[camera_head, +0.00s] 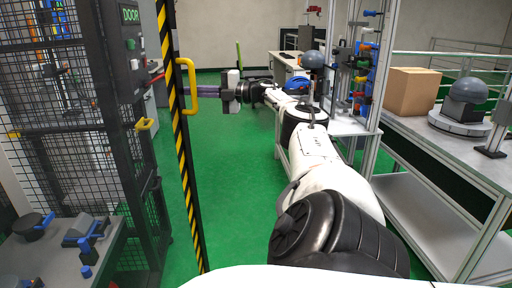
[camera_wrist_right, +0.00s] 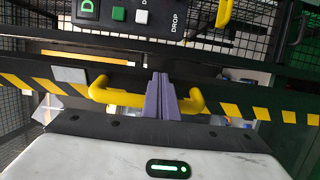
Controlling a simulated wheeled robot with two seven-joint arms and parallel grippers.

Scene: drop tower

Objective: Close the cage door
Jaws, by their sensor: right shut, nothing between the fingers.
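The cage (camera_head: 50,100) with black mesh stands at the left in the head view. A black-and-yellow striped door edge (camera_head: 183,150) stands upright, with a gap between it and the cage post. A yellow handle (camera_head: 192,85) is on this edge; it also shows in the right wrist view (camera_wrist_right: 110,96). My right gripper (camera_head: 180,91) reaches to the handle from the right. Its purple fingers (camera_wrist_right: 160,98) are shut and empty, overlapping the handle's middle in the right wrist view. I cannot tell whether they touch it. My left gripper is out of view.
A control box (camera_head: 132,40) marked DOOR is on the cage post, with a second yellow handle (camera_head: 146,124) below. A bench with a cardboard box (camera_head: 412,90) and a grey dome (camera_head: 467,92) stands at the right. Green floor (camera_head: 235,160) is clear in the middle.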

